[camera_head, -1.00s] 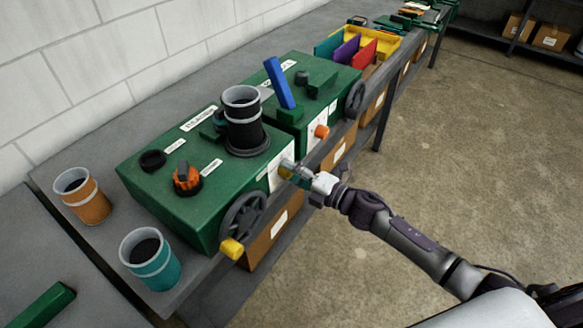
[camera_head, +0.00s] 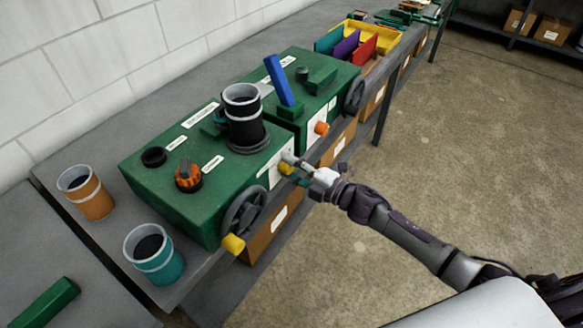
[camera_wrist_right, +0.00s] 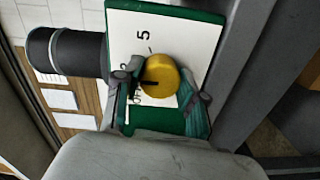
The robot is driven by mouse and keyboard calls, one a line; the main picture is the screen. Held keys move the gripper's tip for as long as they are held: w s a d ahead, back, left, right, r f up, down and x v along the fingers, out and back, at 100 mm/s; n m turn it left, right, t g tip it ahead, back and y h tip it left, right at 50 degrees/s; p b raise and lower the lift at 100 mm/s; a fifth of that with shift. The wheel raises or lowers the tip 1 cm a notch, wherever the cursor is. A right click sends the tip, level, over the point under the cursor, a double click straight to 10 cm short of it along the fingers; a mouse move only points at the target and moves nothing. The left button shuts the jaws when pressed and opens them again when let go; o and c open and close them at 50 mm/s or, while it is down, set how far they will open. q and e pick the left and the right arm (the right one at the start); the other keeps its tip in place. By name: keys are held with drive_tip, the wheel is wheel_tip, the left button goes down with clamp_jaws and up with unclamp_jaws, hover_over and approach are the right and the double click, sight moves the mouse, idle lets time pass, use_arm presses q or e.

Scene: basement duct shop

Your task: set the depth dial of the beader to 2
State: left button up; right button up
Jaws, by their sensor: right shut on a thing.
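The yellow dial (camera_head: 286,169) sits on a white scale plate (camera_head: 273,174) on the front of the near green machine (camera_head: 207,216). My right gripper (camera_head: 291,167) is at this dial. In the right wrist view its fingers (camera_wrist_right: 160,92) are shut on the dial (camera_wrist_right: 159,75), one on each side. A dark pointer mark on the dial points left in that view. My left gripper is not in view.
A handwheel with a yellow grip (camera_head: 233,244) and an orange knob (camera_head: 189,178) are on the near machine. A second machine with a blue lever (camera_head: 281,82) and an orange dial (camera_head: 321,128) adjoins it. Orange (camera_head: 90,196) and teal (camera_head: 160,262) cups stand left. The floor is clear.

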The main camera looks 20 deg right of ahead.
drive_tip(key=o, duration=1.1)
drive_tip(key=shift+o, duration=0.2)
drive_tip(key=shift+s+d, duration=0.1)
drive_tip(key=v, duration=1.1)
drive_tip(key=shift+s+d, duration=0.25)
drive_tip(key=shift+s, duration=0.05)
